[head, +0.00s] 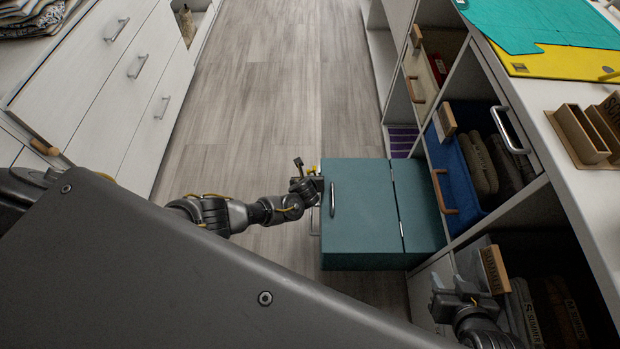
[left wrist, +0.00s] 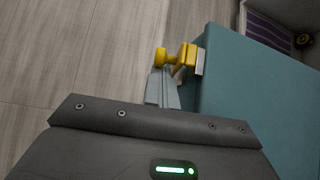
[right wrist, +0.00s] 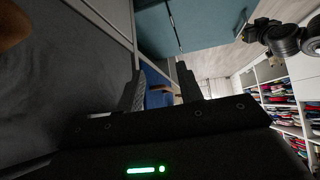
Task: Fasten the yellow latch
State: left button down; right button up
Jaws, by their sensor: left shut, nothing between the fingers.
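The yellow latch (left wrist: 182,57) has a round knob and a bracket on the edge of the teal cabinet (left wrist: 255,100). In the head view, the cabinet (head: 360,215) juts out from the shelving, and only a small yellow bit of the latch (head: 313,171) shows beside my left gripper (head: 304,178). My left gripper (left wrist: 160,78) is shut and empty, its fingertips just below the knob in the picture; I cannot tell whether they touch. My right gripper (head: 450,287) is away from the latch, by the lower cubbies. In the right wrist view its fingers (right wrist: 162,82) stand apart with nothing between them.
Cubby shelving (head: 540,190) runs down the right side, with a blue bin (head: 455,170) and folded clothes. White drawers (head: 110,80) line the left. The wood floor (head: 280,80) between them is clear. A teal cutting mat (head: 545,25) lies on the counter.

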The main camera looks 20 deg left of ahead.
pick_arm(q)
jog(key=shift+w+a+r+p, duration=0.1)
jog(key=shift+w+r+p, duration=0.1)
jog(key=shift+r+p, duration=0.55)
jog(key=shift+w+r, duration=0.1)
jog(key=shift+r, duration=0.1)
jog(key=s+d+r+p, duration=0.4)
jog(key=s+r+p, duration=0.2)
jog(key=p, duration=0.3)
jog(key=shift+s+d, duration=0.3)
